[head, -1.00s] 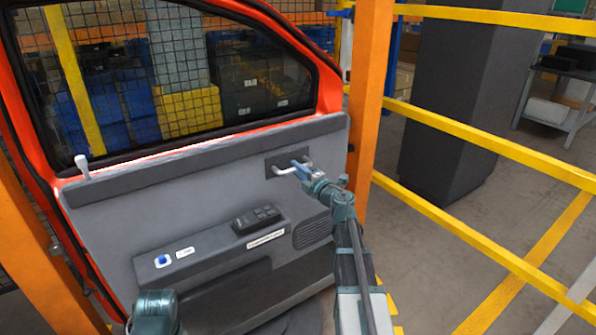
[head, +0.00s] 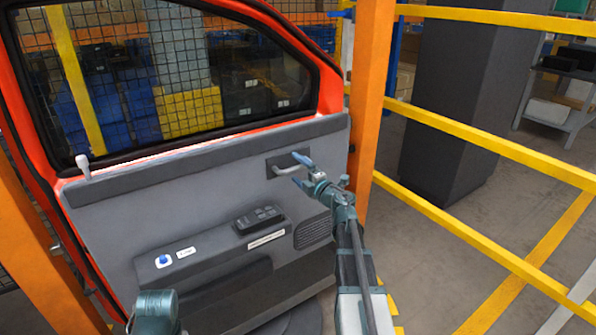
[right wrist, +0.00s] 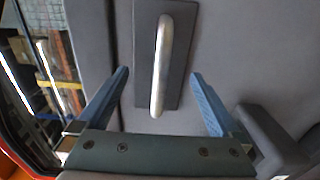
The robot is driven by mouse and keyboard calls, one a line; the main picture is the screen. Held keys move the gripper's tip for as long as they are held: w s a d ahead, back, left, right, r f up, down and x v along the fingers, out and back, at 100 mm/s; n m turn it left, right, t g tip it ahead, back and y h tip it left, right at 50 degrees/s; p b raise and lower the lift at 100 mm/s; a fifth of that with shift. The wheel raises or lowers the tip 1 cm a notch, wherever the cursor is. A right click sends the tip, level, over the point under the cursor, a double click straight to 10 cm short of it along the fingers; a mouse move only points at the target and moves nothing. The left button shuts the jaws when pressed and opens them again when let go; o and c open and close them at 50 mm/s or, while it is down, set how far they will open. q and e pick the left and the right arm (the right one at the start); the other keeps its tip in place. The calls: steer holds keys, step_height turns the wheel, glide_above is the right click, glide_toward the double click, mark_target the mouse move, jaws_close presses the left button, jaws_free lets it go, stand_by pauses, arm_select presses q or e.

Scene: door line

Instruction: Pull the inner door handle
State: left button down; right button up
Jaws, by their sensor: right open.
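The orange-red door (head: 333,95) has a grey inner panel. The inner door handle (head: 284,171), a light silver bar on a dark plate, is at the panel's upper right. In the right wrist view the handle (right wrist: 160,65) runs roughly upright in the picture. My right gripper (head: 299,170) is open with its blue fingers spread at the handle. In the right wrist view the right gripper (right wrist: 158,76) has one finger on each side of the bar, with a gap to both. Depth to the bar is hard to tell. My left gripper is not in view.
The panel also carries a switch block (head: 257,218), a blue button (head: 163,260) and a lock knob (head: 83,166). An orange post (head: 368,90) stands close right of the door. Yellow rails (head: 480,145) and a dark column (head: 455,100) are further right.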

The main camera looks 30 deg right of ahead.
steer(key=s, duration=0.9)
steer(key=shift+d, duration=0.35)
stand_by(0.4)
